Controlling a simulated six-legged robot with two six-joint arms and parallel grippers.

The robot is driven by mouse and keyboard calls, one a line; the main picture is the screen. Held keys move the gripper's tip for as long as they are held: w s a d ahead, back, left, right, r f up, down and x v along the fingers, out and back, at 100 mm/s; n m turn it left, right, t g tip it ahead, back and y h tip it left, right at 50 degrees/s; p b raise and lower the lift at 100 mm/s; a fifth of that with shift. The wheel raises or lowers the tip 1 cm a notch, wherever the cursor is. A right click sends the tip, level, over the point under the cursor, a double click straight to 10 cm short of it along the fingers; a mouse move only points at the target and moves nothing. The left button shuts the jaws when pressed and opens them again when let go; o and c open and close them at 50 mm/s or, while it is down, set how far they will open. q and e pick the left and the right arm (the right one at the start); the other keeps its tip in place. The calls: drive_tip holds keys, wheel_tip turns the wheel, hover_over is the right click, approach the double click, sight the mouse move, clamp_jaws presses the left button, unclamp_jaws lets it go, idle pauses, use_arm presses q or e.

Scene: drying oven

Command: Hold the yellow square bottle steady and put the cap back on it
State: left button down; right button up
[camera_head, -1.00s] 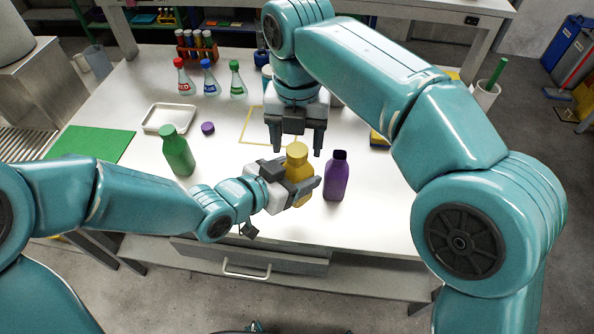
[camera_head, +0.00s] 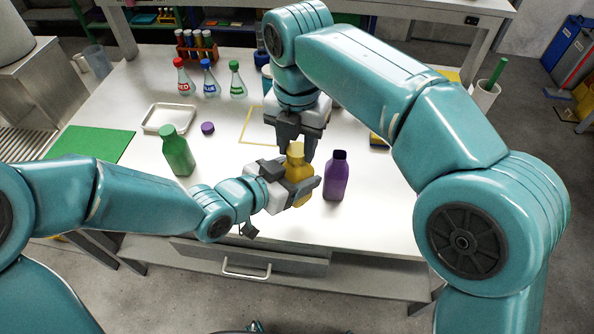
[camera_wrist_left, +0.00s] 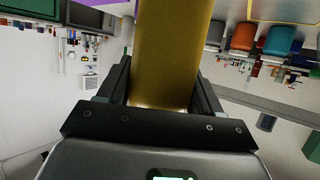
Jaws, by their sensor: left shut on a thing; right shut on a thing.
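The yellow square bottle (camera_head: 299,171) stands upright near the front of the table in the head view. My left gripper (camera_head: 302,182) is shut around its body from the left. The bottle body also fills the space between the left fingers in the left wrist view (camera_wrist_left: 170,60). The yellow cap (camera_head: 296,148) is on top of the bottle's neck. My right gripper (camera_head: 296,151) comes down from above and is shut on the cap; its fingers partly cover it. Whether the cap is screwed tight cannot be seen.
A green bottle (camera_head: 177,152) and a loose purple cap (camera_head: 208,128) are on the left, by a white tray (camera_head: 168,118). Several flasks (camera_head: 209,82) stand at the back left. The table front is clear.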

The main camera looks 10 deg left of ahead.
drive_tip(key=m, duration=2.8)
drive_tip(key=shift+f, duration=0.1)
drive_tip(key=m, duration=1.9)
drive_tip(key=shift+m, duration=0.4)
drive_tip(key=o, duration=1.2)
drive_tip(key=shift+c, duration=0.2)
